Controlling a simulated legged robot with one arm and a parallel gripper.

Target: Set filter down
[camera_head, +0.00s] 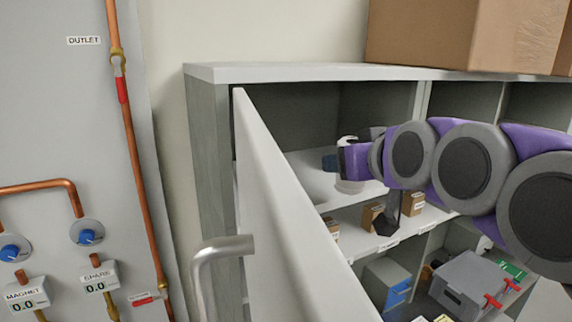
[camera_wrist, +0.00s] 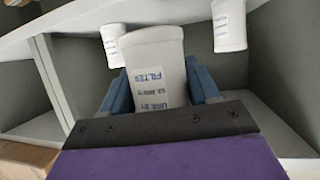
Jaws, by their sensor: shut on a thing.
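The filter (camera_wrist: 155,60) is a white cylinder with a blue-printed label reading "FILTER", seen in the wrist view. It sits between the two blue fingers of my gripper (camera_wrist: 158,88), which is shut on it. In the head view my gripper (camera_head: 330,162) is inside the top left compartment of the cabinet, above its white shelf (camera_head: 310,178). My wrist hides most of the filter there, and I cannot tell whether it touches the shelf.
Two more white cylinders, one at the left (camera_wrist: 114,44) and one at the right (camera_wrist: 228,26), flank the filter in the wrist view. An open cabinet door (camera_head: 275,220) stands left of my arm. A cardboard box (camera_head: 460,35) rests on top.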

